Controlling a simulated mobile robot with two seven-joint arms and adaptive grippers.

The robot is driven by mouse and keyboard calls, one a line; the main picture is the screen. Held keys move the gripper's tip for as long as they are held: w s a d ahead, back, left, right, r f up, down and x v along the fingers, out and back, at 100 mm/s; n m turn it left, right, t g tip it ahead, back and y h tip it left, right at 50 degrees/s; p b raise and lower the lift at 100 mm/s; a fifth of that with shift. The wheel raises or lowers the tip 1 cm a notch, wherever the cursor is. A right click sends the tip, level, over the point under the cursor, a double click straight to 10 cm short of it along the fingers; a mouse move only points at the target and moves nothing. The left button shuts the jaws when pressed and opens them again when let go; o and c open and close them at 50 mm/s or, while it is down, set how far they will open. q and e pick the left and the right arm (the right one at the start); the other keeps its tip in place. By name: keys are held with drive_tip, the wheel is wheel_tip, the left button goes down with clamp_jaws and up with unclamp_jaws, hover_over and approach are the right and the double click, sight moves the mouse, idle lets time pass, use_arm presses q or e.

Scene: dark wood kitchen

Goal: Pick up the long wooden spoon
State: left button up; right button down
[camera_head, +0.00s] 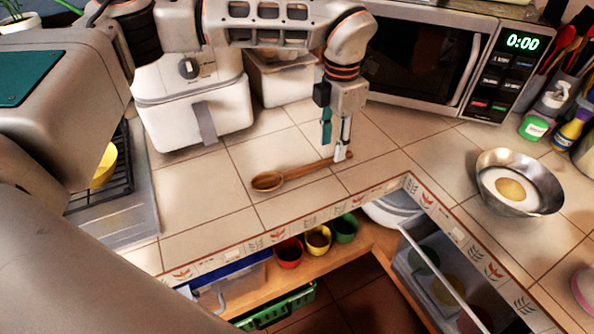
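The long wooden spoon (300,172) lies on the tiled counter in the head view. Its bowl is at the left, and its handle runs up to the right. My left gripper (334,152) points down at the handle's far end. Its two fingers are apart with a gap between them, so it looks open. One fingertip overlaps the handle end in the picture; I cannot tell whether it touches. The spoon appears to rest on the tiles. My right gripper is not in view.
A white air fryer (195,108) and a lidded container (283,75) stand behind the spoon. A microwave (425,60) is at the back right. A metal bowl (490,190) sits on the right counter. The counter's front edge is close to the spoon; small bowls (318,238) stand below it.

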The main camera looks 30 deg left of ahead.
sight(330, 159)
use_arm(q)
drive_tip(key=shift+a+f, duration=0.1)
drive_tip(key=shift+f, duration=1.7)
clamp_jaws()
drive_tip(key=shift+r, duration=0.15)
